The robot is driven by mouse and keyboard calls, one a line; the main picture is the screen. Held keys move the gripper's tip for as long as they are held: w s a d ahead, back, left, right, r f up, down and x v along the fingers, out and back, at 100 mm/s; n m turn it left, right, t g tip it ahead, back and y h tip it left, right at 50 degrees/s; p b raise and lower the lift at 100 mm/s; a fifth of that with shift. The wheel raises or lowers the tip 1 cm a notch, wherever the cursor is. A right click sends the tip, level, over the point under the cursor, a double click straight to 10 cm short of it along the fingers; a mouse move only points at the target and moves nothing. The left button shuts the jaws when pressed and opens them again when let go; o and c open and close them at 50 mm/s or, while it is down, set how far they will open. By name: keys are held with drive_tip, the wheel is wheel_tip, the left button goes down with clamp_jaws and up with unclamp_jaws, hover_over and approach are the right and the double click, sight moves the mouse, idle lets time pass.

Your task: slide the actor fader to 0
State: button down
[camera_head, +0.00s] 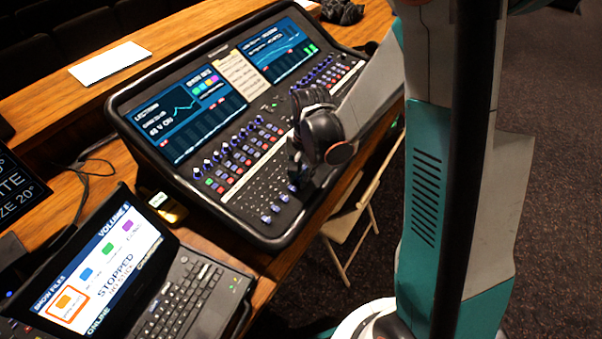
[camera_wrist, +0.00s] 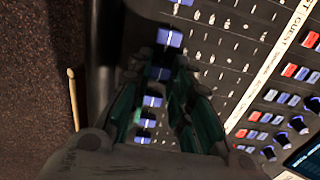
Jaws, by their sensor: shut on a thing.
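The mixing desk (camera_head: 121,113) has a row of blue fader caps (camera_head: 275,208) along its near edge. In the wrist view the caps form a line, each blue with a pale stripe. My gripper (camera_wrist: 167,66) points down at this row, its dark green fingers on either side of one fader cap (camera_wrist: 160,74) and closed on it. Another cap (camera_wrist: 170,38) sits just beyond the fingertips, and more (camera_wrist: 152,101) show between the fingers. In the head view my gripper (camera_head: 300,178) is low over the desk's near right part and hides the held cap. I cannot read which fader is the actor one.
A laptop (camera_head: 190,300) stands at the lower left. A small yellow-lit device (camera_head: 168,208) sits between it and the desk. White paper (camera_head: 110,62) lies on the wooden ledge. Knobs and buttons (camera_wrist: 290,97) lie right of the faders. A wooden chair (camera_head: 350,222) stands beside the table.

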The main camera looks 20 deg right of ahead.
sight(279, 168)
drive_tip(key=w+a, duration=0.1)
drive_tip(key=w, duration=0.1)
drive_tip(key=w+a, duration=0.3)
drive_tip(key=w, duration=0.1)
drive_tip(key=shift+a+r, duration=0.25)
drive_tip(key=shift+r, duration=0.1)
drive_tip(key=c, duration=1.4)
unclamp_jaws()
drive_tip(key=shift+c, duration=0.2)
wheel_tip(279, 168, up, 12)
drive_tip(key=s, duration=0.1)
drive_tip(key=shift+d, duration=0.4)
